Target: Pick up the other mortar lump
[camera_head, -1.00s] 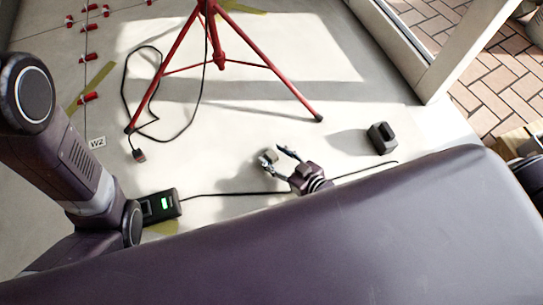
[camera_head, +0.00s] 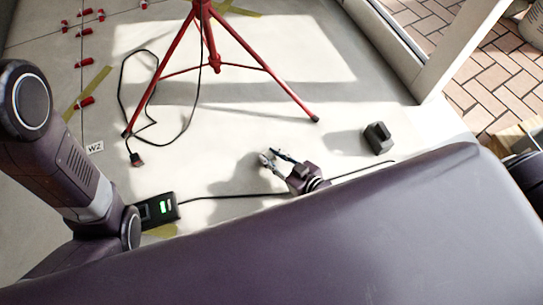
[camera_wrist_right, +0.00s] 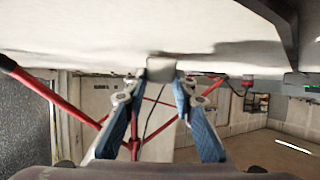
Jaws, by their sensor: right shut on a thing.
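My right gripper (camera_head: 270,157) is low over the pale floor in the middle of the head view, its fingers pointing up and left. It is shut on a small grey mortar lump. In the right wrist view, the mortar lump (camera_wrist_right: 160,69) sits between the tips of the two blue-padded fingers of the right gripper (camera_wrist_right: 157,84). In the head view the fingers mostly cover the lump. I cannot tell whether it still touches the floor. My left arm shows at the left, but its gripper is not in view.
A red tripod (camera_head: 216,88) stands behind the gripper with a black cable looped by its leg. A dark block (camera_head: 378,138) is on the floor to the right. A black device with a green display (camera_head: 157,209) lies left. Red clips (camera_head: 85,103) line the tile joints.

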